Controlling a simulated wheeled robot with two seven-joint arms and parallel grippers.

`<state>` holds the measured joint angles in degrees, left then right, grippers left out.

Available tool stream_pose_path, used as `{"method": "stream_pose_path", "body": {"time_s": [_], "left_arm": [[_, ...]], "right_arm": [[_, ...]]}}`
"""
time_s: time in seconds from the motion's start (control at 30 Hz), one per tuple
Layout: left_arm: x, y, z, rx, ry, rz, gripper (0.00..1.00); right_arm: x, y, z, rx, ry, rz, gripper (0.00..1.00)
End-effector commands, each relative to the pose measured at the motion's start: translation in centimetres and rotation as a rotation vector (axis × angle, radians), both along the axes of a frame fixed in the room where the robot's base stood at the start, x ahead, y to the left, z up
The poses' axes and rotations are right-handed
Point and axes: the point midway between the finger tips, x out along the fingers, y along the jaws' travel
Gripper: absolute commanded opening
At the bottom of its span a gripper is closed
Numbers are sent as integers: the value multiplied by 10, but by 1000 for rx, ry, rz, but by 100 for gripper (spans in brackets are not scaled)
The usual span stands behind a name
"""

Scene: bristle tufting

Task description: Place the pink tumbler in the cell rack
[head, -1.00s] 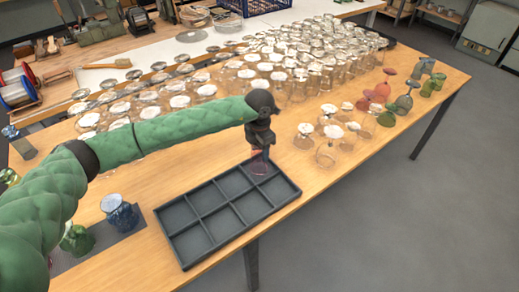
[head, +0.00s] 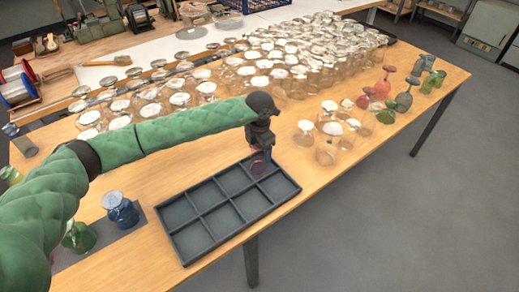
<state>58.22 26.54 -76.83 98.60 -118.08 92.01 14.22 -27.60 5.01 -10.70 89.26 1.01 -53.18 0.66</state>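The cell rack (head: 181,261) is a dark grey tray with two rows of square cells, lying near the table's front edge. My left gripper (head: 259,158) points down over the far right part of the rack. The other cells look empty. My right gripper is not in view.
A blue glass (head: 121,212) and a green glass (head: 78,237) stand on a dark mat left of the rack. Many clear glasses (head: 285,65) crowd the table behind. Coloured goblets (head: 382,88) stand at the right. Clear glasses (head: 326,150) stand right of the rack.

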Motion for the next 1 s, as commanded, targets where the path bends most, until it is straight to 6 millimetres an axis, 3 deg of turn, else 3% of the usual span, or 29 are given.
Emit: {"method": "stream_pose_path", "body": {"time_s": [0.33,0.5,0.6,0.77,1.0], "left_arm": [[0,0,2,0,0,0,70],[1,0,10,0,0,1,70],[1,0,20,-1,-2,1,70],[1,0,40,0,-3,0,70],[1,0,80,0,-3,1,70]], "right_arm": [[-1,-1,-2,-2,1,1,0],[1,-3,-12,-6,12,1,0],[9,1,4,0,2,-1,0],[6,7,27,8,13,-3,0],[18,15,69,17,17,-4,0]]}}
